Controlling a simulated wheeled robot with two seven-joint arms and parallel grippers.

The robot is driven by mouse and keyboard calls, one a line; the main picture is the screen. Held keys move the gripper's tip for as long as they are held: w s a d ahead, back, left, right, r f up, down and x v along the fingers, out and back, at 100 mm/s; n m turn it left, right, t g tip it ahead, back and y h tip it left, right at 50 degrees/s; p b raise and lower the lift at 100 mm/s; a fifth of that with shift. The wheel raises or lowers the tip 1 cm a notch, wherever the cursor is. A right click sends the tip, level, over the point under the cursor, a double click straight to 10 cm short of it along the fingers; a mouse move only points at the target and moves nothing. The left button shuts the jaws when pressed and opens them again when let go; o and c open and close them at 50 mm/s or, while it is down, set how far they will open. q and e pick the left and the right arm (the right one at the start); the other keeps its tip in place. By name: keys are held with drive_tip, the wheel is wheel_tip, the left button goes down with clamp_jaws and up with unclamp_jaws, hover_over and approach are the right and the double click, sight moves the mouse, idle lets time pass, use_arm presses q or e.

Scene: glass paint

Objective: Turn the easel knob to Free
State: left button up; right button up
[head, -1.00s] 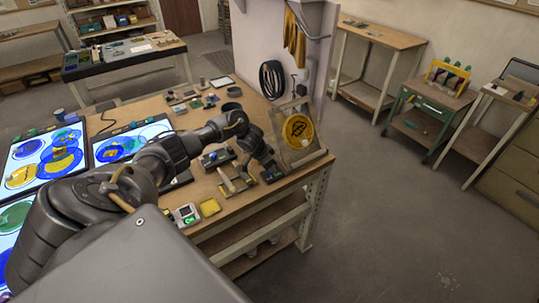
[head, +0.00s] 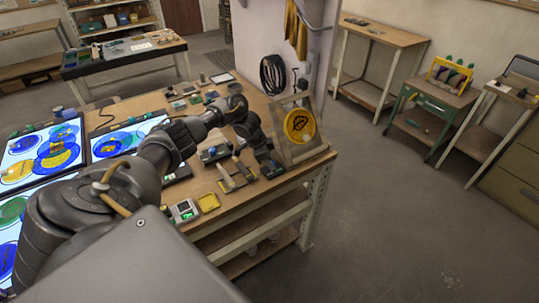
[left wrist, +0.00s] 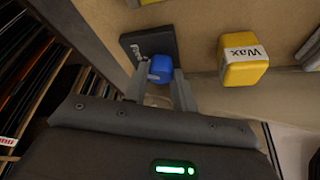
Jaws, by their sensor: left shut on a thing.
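The easel (head: 312,150) is a wooden frame holding a yellow disc (head: 299,125) with a dark mark, at the bench's right end. In the head view my left gripper (head: 268,168) points down just left of the easel's foot, its fingertips hard to make out. In the left wrist view my left gripper (left wrist: 160,85) is shut on a blue knob (left wrist: 160,67). The knob sits on a dark plate (left wrist: 148,45) with a white label too small to read for certain. My fingers hide part of the knob. My right gripper is not in view.
A yellow block labelled Wax (left wrist: 243,62) stands right of the dark plate. Lit panels (head: 45,152) lie at left. The floor right of the bench is clear.

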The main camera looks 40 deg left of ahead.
use_arm(q)
drive_tip(key=o, duration=1)
drive_tip(key=shift+r, duration=0.1)
drive_tip(key=b+v, duration=0.1)
drive_tip(key=v, duration=0.9)
drive_tip(key=shift+s+a+r, duration=0.1)
drive_tip(key=shift+r, duration=0.2)
